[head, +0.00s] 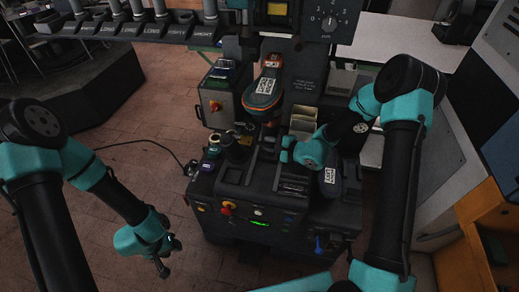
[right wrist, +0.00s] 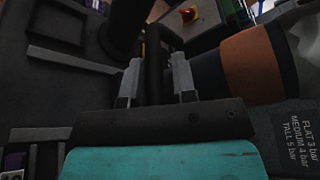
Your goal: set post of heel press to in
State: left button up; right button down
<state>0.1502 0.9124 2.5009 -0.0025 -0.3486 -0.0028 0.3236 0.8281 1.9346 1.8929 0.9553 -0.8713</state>
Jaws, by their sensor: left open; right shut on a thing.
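The heel press (head: 262,190) is a dark machine in the middle of the head view, with its bed facing me. My right gripper (head: 285,156) is over the bed. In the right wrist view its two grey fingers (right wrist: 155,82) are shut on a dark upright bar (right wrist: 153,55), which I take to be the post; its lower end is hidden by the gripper. An orange and dark shoe-like piece (head: 264,95) with a printed label is at the back of the press. My left gripper (head: 165,258) is open and empty, left of the press above the floor.
A grey box with a red knob (head: 215,106) stands behind left. A red button (head: 227,205) and a lit green display (head: 259,224) are on the press front. A pressure label (right wrist: 300,140) is beside the right gripper. Brick floor (head: 135,125) is clear at left, apart from a cable.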

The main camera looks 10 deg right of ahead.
jog(key=shift+s+f, duration=0.2)
jog(key=shift+f, duration=0.2)
jog(key=c, duration=1.1)
grip_release()
jog(key=shift+w+r, duration=0.1)
jog(key=shift+r, duration=0.15)
jog(key=shift+r, duration=0.6)
notch_tip(320, 180, up, 2)
jog(key=shift+r, duration=0.1)
jog(key=s+a, duration=0.2)
jog(key=s, duration=0.5)
jog(key=s+a+r, duration=0.1)
jog(key=s+a, duration=0.1)
jog(key=s, duration=0.6)
jog(key=shift+s+a+r, duration=0.15)
jog(key=shift+a+r, duration=0.05)
jog(key=shift+a, duration=0.1)
